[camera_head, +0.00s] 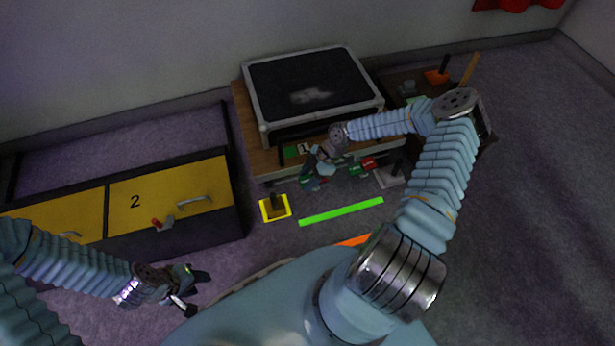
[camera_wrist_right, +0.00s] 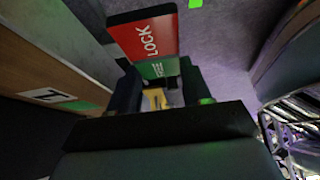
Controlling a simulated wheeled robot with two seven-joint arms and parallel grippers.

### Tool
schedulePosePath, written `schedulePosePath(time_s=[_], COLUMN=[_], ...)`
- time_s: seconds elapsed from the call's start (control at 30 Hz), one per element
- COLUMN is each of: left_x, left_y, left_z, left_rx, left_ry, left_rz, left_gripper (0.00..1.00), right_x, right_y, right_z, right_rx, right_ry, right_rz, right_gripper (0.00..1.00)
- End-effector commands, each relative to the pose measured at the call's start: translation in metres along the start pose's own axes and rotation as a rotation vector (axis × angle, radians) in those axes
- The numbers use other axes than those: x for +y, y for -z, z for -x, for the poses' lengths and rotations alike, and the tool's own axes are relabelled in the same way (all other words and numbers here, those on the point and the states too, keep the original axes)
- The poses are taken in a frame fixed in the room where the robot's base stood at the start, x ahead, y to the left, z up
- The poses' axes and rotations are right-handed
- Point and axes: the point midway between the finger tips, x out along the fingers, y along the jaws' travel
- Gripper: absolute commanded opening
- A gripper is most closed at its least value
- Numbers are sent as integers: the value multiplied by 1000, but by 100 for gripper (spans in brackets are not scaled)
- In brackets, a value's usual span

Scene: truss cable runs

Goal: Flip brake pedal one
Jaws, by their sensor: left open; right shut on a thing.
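My right gripper (camera_head: 312,180) is low in front of the wooden bench, just below the number 1 label (camera_head: 303,149). In the right wrist view its dark fingers (camera_wrist_right: 157,97) are shut on a small part, with a yellowish piece (camera_wrist_right: 154,98) showing between them. This appears to be brake pedal one, mostly hidden by the fingers. A red LOCK plate (camera_wrist_right: 147,38) and a green FREE plate (camera_wrist_right: 158,68) are just beyond the fingertips. My left gripper (camera_head: 196,292) is open and empty above the floor at lower left, apart from the yellow cabinet.
The wooden bench (camera_head: 243,120) carries a grey-framed dark panel (camera_head: 310,85). A yellow-based lever (camera_head: 275,207) and a green strip (camera_head: 341,211) are on the floor. Red and green plates (camera_head: 369,163) and a pale-based lever (camera_head: 390,176) are at right. The yellow cabinet (camera_head: 150,205) is at left.

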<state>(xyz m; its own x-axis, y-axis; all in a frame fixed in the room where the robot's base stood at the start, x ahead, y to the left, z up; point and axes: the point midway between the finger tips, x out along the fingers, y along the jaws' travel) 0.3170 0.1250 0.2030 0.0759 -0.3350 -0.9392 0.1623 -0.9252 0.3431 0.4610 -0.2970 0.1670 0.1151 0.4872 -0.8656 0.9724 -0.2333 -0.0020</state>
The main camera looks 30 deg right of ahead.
Motion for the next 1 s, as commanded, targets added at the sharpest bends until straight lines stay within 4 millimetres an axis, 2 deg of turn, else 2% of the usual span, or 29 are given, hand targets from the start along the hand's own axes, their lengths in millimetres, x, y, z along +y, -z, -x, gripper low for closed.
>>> schedulePosePath(time_s=[0.23, 0.6, 0.63, 0.7, 1.0], left_x=[-8, -7, -7, -7, -7], left_y=[-2, -2, -2, -2, -2], left_z=[-26, -26, -26, -26, -26], left_rx=[-6, -7, -7, -7, -7], left_ry=[-4, -6, -6, -6, -6], left_rz=[-1, -2, -2, -2, -2], left_gripper=[43, 43, 43, 43, 43], right_x=[0, 0, 0, 0, 0], right_y=[-8, -5, -5, -5, -5], right_z=[1, 8, 8, 8, 10], right_rx=[228, 270, 270, 269, 267], right_ry=[-2, -2, -2, -2, -3], right_rz=[-7, 0, 0, 1, 1], right_gripper=[18, 18, 50, 60, 60])
